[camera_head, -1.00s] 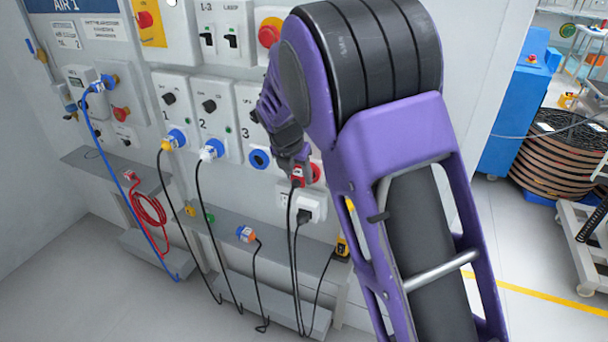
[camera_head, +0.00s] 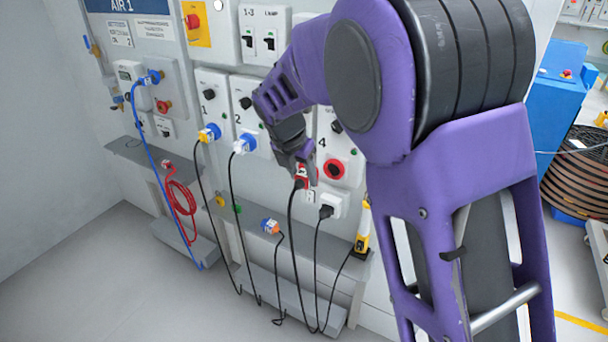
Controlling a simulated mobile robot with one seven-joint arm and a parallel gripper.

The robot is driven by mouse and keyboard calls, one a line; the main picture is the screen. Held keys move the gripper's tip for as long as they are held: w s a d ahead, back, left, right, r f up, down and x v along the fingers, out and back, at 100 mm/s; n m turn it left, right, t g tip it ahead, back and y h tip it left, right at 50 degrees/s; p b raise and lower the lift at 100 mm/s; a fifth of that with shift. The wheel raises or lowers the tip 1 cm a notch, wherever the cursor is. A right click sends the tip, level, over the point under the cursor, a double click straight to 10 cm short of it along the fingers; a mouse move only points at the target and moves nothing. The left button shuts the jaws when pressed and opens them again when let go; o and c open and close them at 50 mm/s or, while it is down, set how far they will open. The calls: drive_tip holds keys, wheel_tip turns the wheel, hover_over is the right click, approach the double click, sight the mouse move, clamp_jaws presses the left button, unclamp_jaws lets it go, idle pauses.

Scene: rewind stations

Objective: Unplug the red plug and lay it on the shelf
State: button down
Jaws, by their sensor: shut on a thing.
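The red plug (camera_head: 301,174) is between the fingers of my gripper (camera_head: 303,168), with its black cord (camera_head: 290,213) hanging down past the shelf. The gripper is shut on it, pointing down in front of the panel. A red-ringed socket (camera_head: 333,169) below number 4 shows an empty face just right of the plug, and the plug is apart from it. The grey shelf (camera_head: 252,213) runs along the wall below the sockets. The gripper is above it; the gap is hard to judge.
A black plug (camera_head: 327,211) is in a white outlet below the red socket.

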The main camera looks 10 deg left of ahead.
sight(296, 185)
drive_tip(key=c, duration=1)
unclamp_jaws()
clamp_jaws()
drive_tip(key=shift+s+a, duration=0.3)
drive_tip(key=shift+s, duration=0.45)
drive_tip(key=shift+s+a, duration=0.3)
drive_tip(key=shift+s, duration=0.4)
drive_tip(key=shift+s+a+b, duration=0.1)
drive_tip(key=shift+s+a, duration=0.25)
drive_tip(key=shift+s, duration=0.55)
drive_tip(key=shift+s+a+b, duration=0.1)
drive_tip(key=shift+s+a, duration=0.3)
drive_tip(key=shift+s, duration=0.55)
drive_tip(key=shift+s+a+b, duration=0.1)
drive_tip(key=shift+s+a, duration=0.25)
drive_tip(key=shift+s, duration=0.55)
